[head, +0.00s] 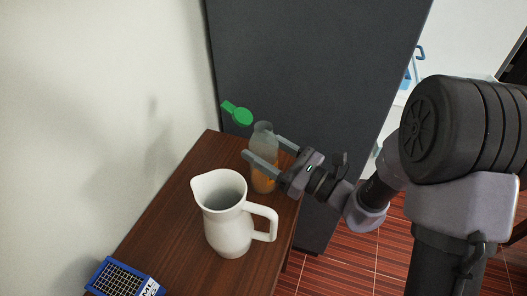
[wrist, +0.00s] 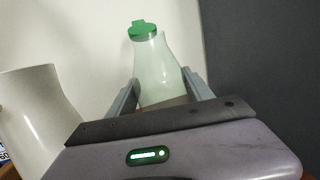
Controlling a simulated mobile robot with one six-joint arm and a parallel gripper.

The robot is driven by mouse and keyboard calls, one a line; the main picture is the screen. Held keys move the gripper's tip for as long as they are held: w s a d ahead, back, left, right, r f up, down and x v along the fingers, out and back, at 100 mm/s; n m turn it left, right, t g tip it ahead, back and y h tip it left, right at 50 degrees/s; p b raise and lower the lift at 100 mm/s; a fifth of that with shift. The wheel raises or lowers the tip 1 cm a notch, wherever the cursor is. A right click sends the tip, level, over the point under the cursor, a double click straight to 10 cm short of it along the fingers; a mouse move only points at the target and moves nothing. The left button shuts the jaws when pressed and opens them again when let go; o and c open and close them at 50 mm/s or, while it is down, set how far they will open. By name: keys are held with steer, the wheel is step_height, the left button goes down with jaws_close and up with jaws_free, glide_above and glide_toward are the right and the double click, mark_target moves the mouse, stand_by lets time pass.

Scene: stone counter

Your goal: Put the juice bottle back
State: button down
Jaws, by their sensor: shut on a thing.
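The juice bottle (head: 264,171) is a clear bottle with orange juice in its lower part. It is at the far end of the brown wooden table (head: 150,210), behind the pitcher. My gripper (head: 263,148) is shut on the bottle, one finger on each side of its upper body. In the wrist view the bottle (wrist: 157,75) sits between the two fingers. Its green cap (wrist: 143,29) appears on top there; in the head view a green cap piece (head: 237,113) shows up and left of the neck. I cannot tell whether the bottle's base touches the table.
A white pitcher (head: 228,222) stands close in front of the bottle and also shows at left in the wrist view (wrist: 35,115). A blue box with a grid (head: 122,278) lies at the near left. A tall dark grey panel (head: 305,70) rises behind the table; a pale wall is at left.

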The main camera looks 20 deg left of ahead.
steer(key=c, duration=0.8)
jaws_free()
steer(key=shift+f, duration=0.1)
steer(key=o, duration=0.4)
steer(key=shift+r, duration=0.2)
steer(key=p+v, duration=0.1)
steer(key=v, duration=1.1)
steer(key=shift+d, duration=0.1)
